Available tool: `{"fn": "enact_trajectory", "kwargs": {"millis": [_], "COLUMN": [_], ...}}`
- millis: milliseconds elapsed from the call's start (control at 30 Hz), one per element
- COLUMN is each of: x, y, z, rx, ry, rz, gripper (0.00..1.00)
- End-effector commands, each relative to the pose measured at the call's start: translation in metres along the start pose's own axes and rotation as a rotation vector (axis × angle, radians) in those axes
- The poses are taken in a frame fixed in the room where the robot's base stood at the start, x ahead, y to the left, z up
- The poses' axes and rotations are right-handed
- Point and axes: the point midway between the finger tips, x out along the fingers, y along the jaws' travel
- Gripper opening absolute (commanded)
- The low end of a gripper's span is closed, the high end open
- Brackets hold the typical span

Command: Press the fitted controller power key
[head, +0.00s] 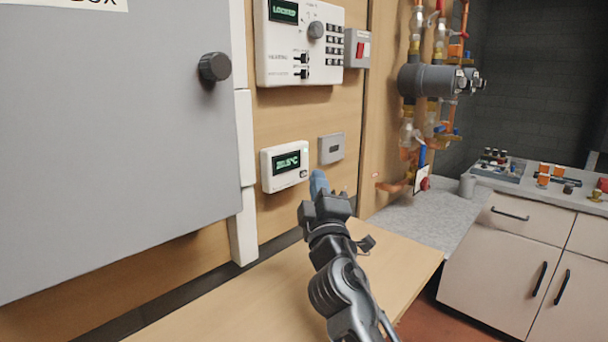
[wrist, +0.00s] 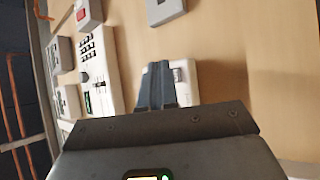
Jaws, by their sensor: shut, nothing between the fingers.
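A small white wall controller (head: 284,181) with a green lit temperature display (head: 287,162) is fitted on the wooden wall. A small dark key (head: 303,174) sits at its lower right. My gripper (head: 318,183) is shut and empty, with its blue-grey fingers just right of this controller. In the wrist view the shut fingers (wrist: 157,85) point at the wall and cover part of the white controller (wrist: 187,76). I cannot tell whether the fingertips touch it. A larger white keypad panel (head: 272,65) above reads "LOCKED" and has a round knob and black keys.
A grey plate (head: 331,148) is just right of the controller. A grey switch box with a red switch (head: 361,48) is higher up. A large grey cabinet (head: 110,140) stands out at left. Pipes and a pump (head: 430,80) are at right. A wooden ledge (head: 270,300) lies below.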

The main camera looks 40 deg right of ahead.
Motion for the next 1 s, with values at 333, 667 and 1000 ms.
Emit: {"fn": "enact_trajectory", "kwargs": {"millis": [333,667,1000], "x": [0.0,0.0003,0.006], "y": [0.0,-0.0003,-0.0043], "z": [0.0,-0.0002,-0.0046], "rx": [0.0,0.0,0.0], "ry": [0.0,0.0,0.0], "rz": [0.0,0.0,0.0], "gripper": [0.0,0.0,0.0]}}
